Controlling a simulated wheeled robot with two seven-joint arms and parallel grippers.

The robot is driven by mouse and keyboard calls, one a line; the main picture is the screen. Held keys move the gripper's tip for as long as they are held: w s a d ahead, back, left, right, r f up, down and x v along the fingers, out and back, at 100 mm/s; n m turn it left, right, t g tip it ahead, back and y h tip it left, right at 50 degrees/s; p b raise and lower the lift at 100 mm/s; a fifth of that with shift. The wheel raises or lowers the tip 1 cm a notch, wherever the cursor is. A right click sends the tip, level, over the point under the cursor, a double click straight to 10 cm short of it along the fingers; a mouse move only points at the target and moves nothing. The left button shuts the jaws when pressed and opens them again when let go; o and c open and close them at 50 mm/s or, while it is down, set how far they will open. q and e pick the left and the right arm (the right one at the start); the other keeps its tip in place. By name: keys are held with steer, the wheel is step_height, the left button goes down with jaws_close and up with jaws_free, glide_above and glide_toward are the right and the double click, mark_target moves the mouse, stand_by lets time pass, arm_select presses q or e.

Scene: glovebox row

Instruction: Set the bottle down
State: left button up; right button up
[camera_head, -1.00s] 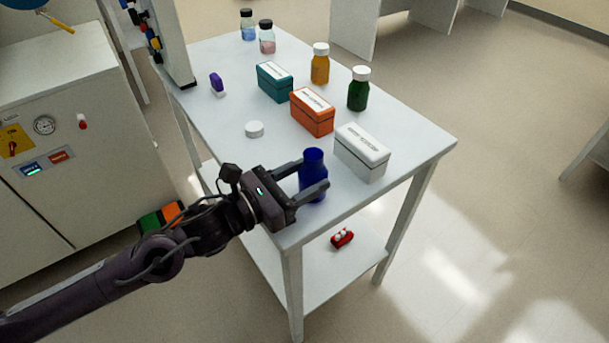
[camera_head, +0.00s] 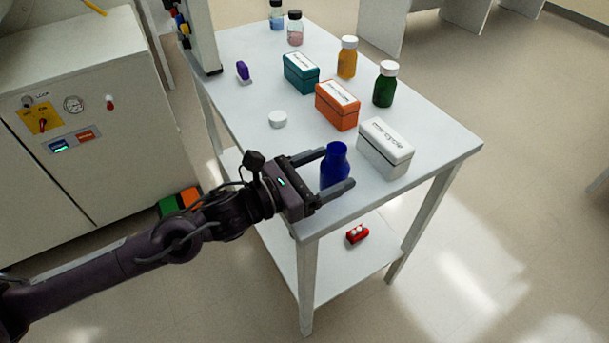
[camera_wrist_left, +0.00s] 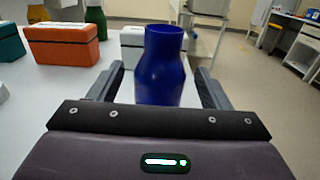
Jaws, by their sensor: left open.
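The blue bottle (camera_head: 335,163) has no cap and stands upright on the white table near its front corner. It also shows in the left wrist view (camera_wrist_left: 161,70), straight ahead between the fingers. My left gripper (camera_head: 338,169) is open, with one finger on each side of the bottle. A gap shows between the bottle and each finger in the left wrist view. The bottle's base is partly hidden behind the near finger and the gripper body. A white cap (camera_head: 278,119) lies on the table behind the gripper. My right gripper is out of view.
A white box (camera_head: 385,148) stands close to the right of the bottle. An orange box (camera_head: 337,105), a teal box (camera_head: 301,72), a green bottle (camera_head: 385,85) and an amber bottle (camera_head: 347,58) stand farther back. A red object (camera_head: 357,234) lies on the lower shelf.

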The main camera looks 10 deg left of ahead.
arm_select(q)
steer(key=shift+v, duration=0.95)
steer(key=b+v, duration=0.1)
steer(key=v, duration=0.9)
steer(key=shift+b, duration=0.35)
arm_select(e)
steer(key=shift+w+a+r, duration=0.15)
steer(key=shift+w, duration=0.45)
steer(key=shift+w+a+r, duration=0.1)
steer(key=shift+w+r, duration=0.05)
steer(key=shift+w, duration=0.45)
arm_select(q)
steer(key=shift+r, duration=0.1)
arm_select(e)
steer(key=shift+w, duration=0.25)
arm_select(q)
steer(key=shift+a, duration=0.1)
